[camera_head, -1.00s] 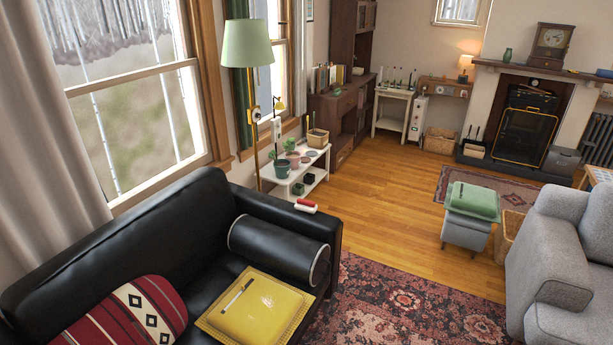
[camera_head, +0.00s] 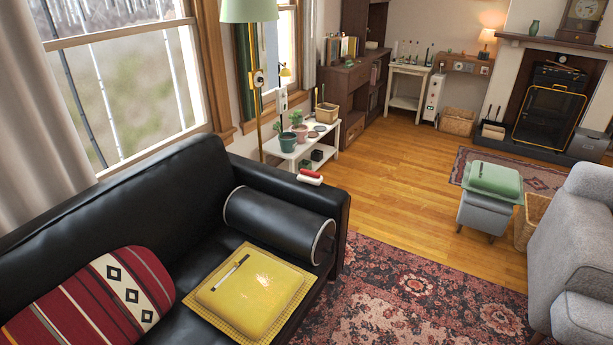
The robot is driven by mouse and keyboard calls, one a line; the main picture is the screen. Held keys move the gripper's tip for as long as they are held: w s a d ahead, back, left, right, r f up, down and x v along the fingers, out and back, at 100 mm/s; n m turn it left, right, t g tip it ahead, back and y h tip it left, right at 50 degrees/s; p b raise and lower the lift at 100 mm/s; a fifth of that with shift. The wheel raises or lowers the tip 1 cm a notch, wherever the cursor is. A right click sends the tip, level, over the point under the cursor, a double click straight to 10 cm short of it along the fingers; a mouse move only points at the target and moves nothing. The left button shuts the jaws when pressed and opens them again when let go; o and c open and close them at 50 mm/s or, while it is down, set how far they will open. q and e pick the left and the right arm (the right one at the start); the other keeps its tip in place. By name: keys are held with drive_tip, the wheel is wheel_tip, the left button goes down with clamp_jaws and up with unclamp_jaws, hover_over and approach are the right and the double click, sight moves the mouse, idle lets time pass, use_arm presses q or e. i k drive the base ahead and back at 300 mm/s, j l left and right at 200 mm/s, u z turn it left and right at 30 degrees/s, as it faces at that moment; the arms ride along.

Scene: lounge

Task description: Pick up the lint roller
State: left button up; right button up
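The lint roller (camera_head: 310,177) lies on top of the far arm of the black leather sofa (camera_head: 130,190). It has a red part and a white part; it is small in this view. Neither of my grippers shows in the head view.
On the sofa are a black bolster (camera_head: 275,222), a striped red cushion (camera_head: 95,300) and a yellow cushion (camera_head: 252,298) with a pen on it. A patterned rug (camera_head: 410,300) lies in front. A grey armchair (camera_head: 580,240) and a grey stool (camera_head: 486,212) stand right. Wooden floor (camera_head: 400,190) is clear between.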

sight(312, 178)
drive_tip(key=u, duration=2.95)
drive_tip(key=z, duration=2.85)
drive_tip(key=i+l+u, duration=0.1)
drive_tip(key=u, duration=0.3)
drive_tip(key=i+l+u, duration=0.1)
drive_tip(key=u, duration=0.25)
drive_tip(key=i+l+u, duration=0.1)
drive_tip(key=u, duration=0.3)
drive_tip(key=l+u, duration=0.35)
drive_tip(key=i+l+u, duration=0.2)
drive_tip(key=l+u, duration=0.25)
drive_tip(key=l, duration=0.9)
drive_tip(key=l+u, duration=0.45)
drive_tip(key=l, duration=0.9)
